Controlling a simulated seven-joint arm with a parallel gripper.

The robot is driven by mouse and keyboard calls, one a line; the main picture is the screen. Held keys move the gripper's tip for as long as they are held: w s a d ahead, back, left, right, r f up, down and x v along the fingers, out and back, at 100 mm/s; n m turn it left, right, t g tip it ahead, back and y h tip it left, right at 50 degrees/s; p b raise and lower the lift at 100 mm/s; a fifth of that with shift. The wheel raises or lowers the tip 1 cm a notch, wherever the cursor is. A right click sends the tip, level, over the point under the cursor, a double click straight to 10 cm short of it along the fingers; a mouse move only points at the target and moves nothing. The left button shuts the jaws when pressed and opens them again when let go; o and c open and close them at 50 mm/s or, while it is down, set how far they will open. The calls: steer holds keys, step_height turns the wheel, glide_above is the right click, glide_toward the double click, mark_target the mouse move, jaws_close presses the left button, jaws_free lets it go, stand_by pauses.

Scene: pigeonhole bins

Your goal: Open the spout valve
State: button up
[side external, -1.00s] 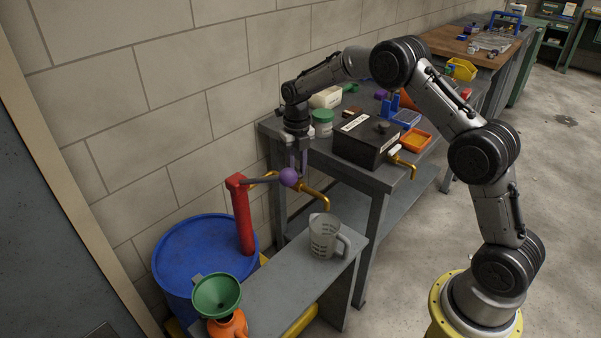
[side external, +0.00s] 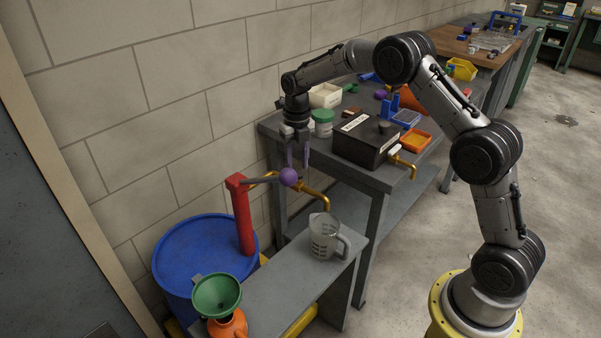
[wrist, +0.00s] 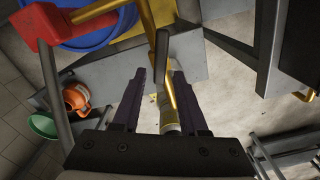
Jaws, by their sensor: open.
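A brass spout (side external: 318,194) runs from the red pump (side external: 242,215) over a clear measuring jug (side external: 325,238). The spout also shows in the wrist view (wrist: 148,17), with a dark flat lever (wrist: 161,55) on it. My gripper (side external: 298,163) points down above the spout, behind the pump's purple ball knob (side external: 288,177). Its fingers are open and empty. In the wrist view the lever lies between the two fingers in the picture, with gaps on both sides. I cannot tell how far below the fingertips it is.
The grey pump handle (side external: 262,181) crosses close to my gripper. A blue drum (side external: 185,245) stands below the pump. A black box (side external: 365,142) with a brass tap is on the bench at right.

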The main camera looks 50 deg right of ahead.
steer(key=shift+f, duration=0.1)
steer(key=shift+f, duration=0.95)
jaws_close()
jaws_free()
